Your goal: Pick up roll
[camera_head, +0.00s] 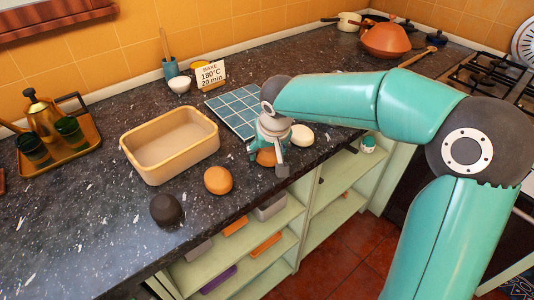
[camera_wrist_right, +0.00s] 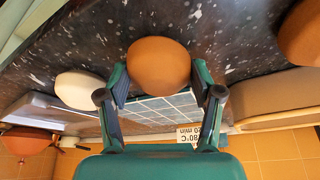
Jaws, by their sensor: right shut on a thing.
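My right gripper (camera_head: 267,160) is near the counter's front edge, with its fingers on both sides of a brown roll (camera_wrist_right: 158,65). In the head view that roll (camera_head: 266,157) is partly hidden by the gripper. I cannot tell if it still touches the counter. An orange-brown roll (camera_head: 218,180) lies in front of the tan bin. A dark, burnt-looking roll (camera_head: 166,209) lies to its left near the edge. A pale roll (camera_head: 302,135) lies right of the gripper and also shows in the wrist view (camera_wrist_right: 80,90). My left gripper is not in view.
An empty tan rectangular bin (camera_head: 128,151) stands left of the gripper. A blue tiled mat (camera_head: 232,105) lies behind it, near a "BAKE 180°C 20 min" card (camera_head: 211,75). A tray with a kettle (camera_head: 42,110) stands far left. Open shelves (camera_head: 240,245) are below the edge.

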